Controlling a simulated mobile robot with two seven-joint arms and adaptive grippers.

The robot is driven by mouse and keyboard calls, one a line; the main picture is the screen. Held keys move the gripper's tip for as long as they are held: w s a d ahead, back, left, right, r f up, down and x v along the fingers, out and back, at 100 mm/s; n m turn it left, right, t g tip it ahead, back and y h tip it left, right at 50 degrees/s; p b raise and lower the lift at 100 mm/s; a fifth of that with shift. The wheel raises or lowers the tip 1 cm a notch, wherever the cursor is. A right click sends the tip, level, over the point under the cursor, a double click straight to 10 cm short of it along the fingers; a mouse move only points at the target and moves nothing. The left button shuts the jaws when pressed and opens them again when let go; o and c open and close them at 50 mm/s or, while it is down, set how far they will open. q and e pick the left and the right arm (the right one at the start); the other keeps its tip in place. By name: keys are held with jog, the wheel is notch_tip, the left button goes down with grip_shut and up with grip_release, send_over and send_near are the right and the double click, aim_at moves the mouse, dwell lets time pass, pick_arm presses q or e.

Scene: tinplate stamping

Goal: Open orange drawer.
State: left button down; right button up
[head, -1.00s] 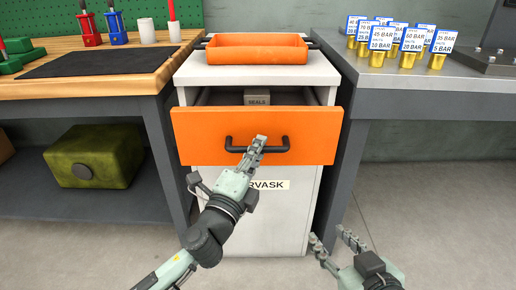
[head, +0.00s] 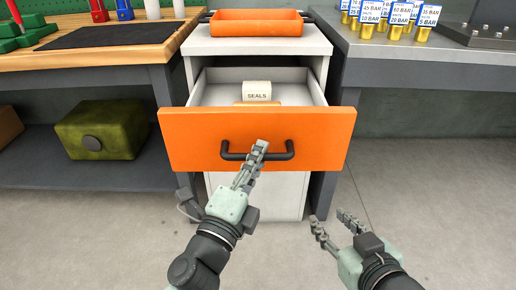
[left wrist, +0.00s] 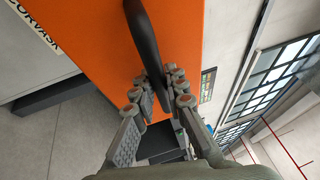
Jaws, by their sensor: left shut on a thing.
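The orange drawer (head: 195,145) stands pulled well out of the white cabinet (head: 252,46). Its dark bar handle (head: 285,153) crosses the middle of the front. My left gripper (head: 258,148) is shut on the handle near its middle; the left wrist view shows the handle (left wrist: 145,35) running between the fingers (left wrist: 162,85). My right gripper (head: 330,220) is open and empty, low and right of the drawer.
An orange tray (head: 256,29) sits on the cabinet top. A wooden bench (head: 100,62) with a dark mat stands left, a green box (head: 102,130) on its lower shelf. A grey table (head: 400,50) with several labelled brass pieces stands right. The floor in front is clear.

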pick_arm(q)
jog(key=shift+s, duration=0.15)
jog(key=c, duration=1.5)
grip_release()
jog(key=shift+c, duration=0.2)
jog(key=shift+s, duration=0.1)
jog(key=v, duration=1.1)
jog(key=shift+s, duration=0.35)
jog(key=shift+a+f, duration=0.1)
jog(key=shift+a, duration=0.1)
